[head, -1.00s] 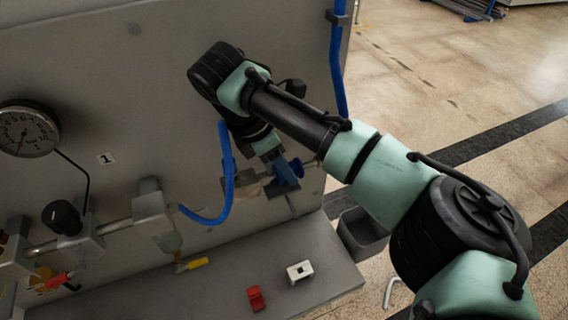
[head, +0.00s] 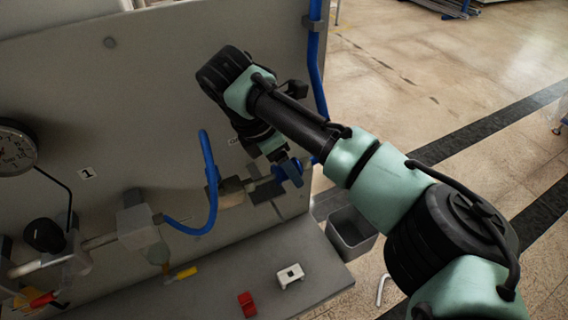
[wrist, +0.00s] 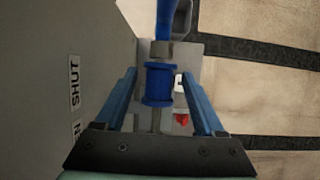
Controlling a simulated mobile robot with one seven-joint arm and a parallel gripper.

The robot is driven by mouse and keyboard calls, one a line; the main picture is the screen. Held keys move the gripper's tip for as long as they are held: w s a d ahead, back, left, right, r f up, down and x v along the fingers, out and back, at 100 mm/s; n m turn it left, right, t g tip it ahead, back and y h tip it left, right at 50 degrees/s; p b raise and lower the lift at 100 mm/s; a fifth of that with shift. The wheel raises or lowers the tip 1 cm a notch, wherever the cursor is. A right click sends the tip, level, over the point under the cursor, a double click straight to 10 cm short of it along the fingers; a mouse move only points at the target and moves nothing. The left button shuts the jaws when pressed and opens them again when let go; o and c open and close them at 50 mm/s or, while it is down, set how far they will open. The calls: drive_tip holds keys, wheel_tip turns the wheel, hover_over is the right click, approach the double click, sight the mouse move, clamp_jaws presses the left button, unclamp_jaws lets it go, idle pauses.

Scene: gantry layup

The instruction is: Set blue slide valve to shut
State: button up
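The blue slide valve (wrist: 158,84) is a blue flanged sleeve on a metal rod, near the middle of the wrist view. A "SHUT" label (wrist: 75,86) is on the grey panel to its left, about level with the sleeve in that view. Another label below is partly hidden. My gripper (wrist: 159,75) has its two blue fingers apart, one on each side of the sleeve, with visible gaps on both sides. In the head view my gripper (head: 291,172) is at the panel's lower right and hides much of the valve.
A blue hose (head: 210,185) loops left of the valve. A white part (head: 290,275) and a red part (head: 247,304) lie on the grey ledge (head: 205,300). A grey bin (head: 352,232) stands beyond the ledge. A gauge (head: 14,150) is at far left.

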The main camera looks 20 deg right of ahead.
drive_tip(key=shift+a, duration=0.3)
drive_tip(key=shift+a+r, duration=0.1)
drive_tip(key=shift+r, duration=0.2)
drive_tip(key=b+v, duration=0.1)
drive_tip(key=v, duration=1.1)
drive_tip(key=shift+r+b, duration=0.2)
drive_tip(key=shift+b, duration=0.2)
